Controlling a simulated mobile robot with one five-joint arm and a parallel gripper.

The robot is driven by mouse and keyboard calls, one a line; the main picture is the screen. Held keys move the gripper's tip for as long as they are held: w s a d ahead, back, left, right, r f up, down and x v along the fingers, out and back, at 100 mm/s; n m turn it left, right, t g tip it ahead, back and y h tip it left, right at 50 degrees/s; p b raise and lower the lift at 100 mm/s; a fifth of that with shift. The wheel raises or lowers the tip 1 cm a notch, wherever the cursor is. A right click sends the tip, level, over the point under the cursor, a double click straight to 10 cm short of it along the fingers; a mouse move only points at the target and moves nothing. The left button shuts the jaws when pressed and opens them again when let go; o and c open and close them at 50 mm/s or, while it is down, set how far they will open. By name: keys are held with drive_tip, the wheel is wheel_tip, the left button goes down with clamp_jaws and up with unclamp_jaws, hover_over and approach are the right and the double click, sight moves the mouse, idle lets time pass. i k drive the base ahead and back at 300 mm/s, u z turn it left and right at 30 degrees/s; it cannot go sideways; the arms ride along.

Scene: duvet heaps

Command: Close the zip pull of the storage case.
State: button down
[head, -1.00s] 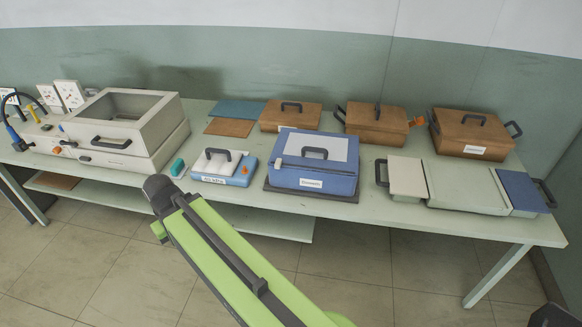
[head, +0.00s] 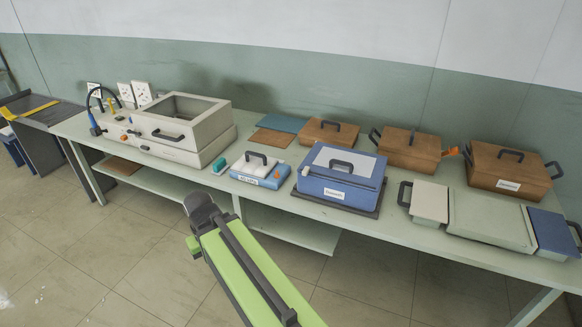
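No zip pull can be made out, and the labels are too small to read, so I cannot tell for sure which case is the storage case. A blue case (head: 341,188) with a pale top panel, a dark handle and a white front label sits on a dark mat at the middle of the bench. A brown case (head: 408,153) behind it has an orange piece (head: 450,151) at its right side. My green arm reaches up from the bottom and ends in a dark joint in front of the bench. My gripper's fingers are not seen.
The long pale green bench (head: 278,205) also holds a grey box with a window (head: 187,128), a small blue-and-white case (head: 261,170), another brown case (head: 512,170) and a wide grey-green case (head: 490,217). A dark table (head: 45,112) stands at left. The front floor is clear.

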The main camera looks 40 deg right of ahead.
sight(307, 170)
drive_tip(key=i, duration=0.85)
drive_tip(key=z, duration=0.05)
